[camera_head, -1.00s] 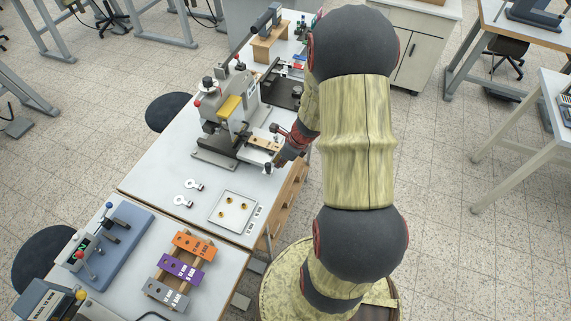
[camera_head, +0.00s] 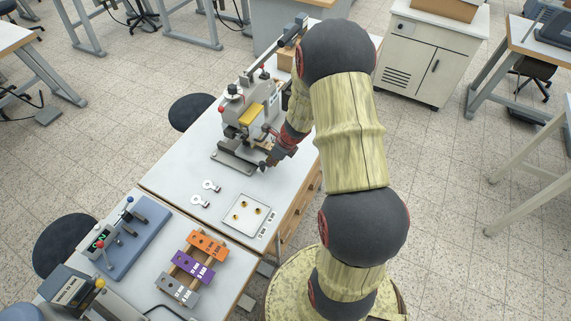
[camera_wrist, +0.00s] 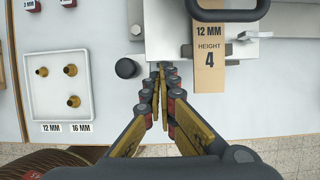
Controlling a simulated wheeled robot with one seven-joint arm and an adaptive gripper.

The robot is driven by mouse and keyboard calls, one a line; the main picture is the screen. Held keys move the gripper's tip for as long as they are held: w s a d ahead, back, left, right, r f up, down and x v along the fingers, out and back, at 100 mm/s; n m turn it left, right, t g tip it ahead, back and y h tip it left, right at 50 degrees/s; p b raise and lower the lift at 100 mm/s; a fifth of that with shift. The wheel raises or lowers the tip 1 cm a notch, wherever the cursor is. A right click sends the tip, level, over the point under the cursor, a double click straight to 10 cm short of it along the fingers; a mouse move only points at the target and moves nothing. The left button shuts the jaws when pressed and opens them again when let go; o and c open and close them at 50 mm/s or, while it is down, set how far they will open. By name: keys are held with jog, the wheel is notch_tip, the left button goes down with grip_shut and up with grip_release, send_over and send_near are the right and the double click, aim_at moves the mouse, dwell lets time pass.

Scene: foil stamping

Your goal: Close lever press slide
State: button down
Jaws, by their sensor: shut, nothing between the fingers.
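The grey lever press (camera_head: 238,112), with a yellow block on its front and a long lever at the top, stands on the white table. In the wrist view, its light metal plate (camera_wrist: 175,40) shows with a tan block (camera_wrist: 209,65) labelled "12 MM HEIGHT 4". I cannot tell how far the slide sticks out; my arm partly covers that side in the head view. My gripper (camera_wrist: 162,72) is shut and empty, its tips at the plate's lower edge, left of the tan block. It also shows at the press base in the head view (camera_head: 266,163).
A black round knob (camera_wrist: 125,68) is left of my fingertips. A black handle (camera_wrist: 228,10) crosses the top of the wrist view. A white tray (camera_head: 262,217) with brass pieces lies nearer on the table. Coloured blocks (camera_head: 193,265) and a blue-based device (camera_head: 135,240) are at lower left.

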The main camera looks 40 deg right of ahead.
aim_at(257, 157)
jog(key=shift+w+a+p, duration=0.35)
jog(key=shift+w+a, duration=0.05)
jog(key=shift+w, duration=0.55)
jog(key=shift+w+a+p, duration=0.35)
jog(key=shift+w, duration=0.55)
jog(key=shift+w+a+p, duration=0.35)
jog(key=shift+w+a, duration=0.05)
jog(key=shift+w, duration=0.55)
